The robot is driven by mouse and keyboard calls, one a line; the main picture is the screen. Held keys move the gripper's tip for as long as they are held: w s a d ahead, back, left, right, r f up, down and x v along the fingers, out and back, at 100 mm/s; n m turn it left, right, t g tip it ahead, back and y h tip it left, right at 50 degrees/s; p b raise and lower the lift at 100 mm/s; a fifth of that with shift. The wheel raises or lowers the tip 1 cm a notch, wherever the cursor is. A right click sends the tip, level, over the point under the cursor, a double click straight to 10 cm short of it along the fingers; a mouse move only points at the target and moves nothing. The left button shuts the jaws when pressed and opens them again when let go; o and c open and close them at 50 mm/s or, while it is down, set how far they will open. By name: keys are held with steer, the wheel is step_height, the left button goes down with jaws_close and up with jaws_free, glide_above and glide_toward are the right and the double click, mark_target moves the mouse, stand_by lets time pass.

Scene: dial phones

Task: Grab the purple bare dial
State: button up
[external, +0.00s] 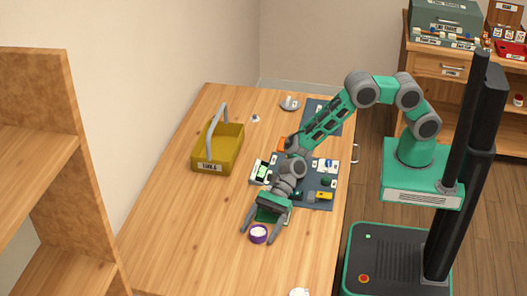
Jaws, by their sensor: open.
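The purple dial (258,234) lies on the wooden table (185,230), a small round piece with a pale top face. My gripper (260,233) is open, pointing down toward the front of the table. Its two fingers are spread on the left and right of the purple dial, and the dial shows between the fingertips. I cannot tell whether either finger touches it, or how high the fingers are above the table. Nothing is held.
A yellow basket (232,148) with a grey handle stands at the left. A dark mat (323,197) with small parts lies under and right of my arm. A white round piece (300,293) is at the bottom edge. The table's front left is clear.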

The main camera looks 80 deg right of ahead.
steer(key=shift+c, duration=0.5)
steer(key=c, duration=1.3)
steer(key=shift+c, duration=0.7)
steer(key=shift+r, duration=0.1)
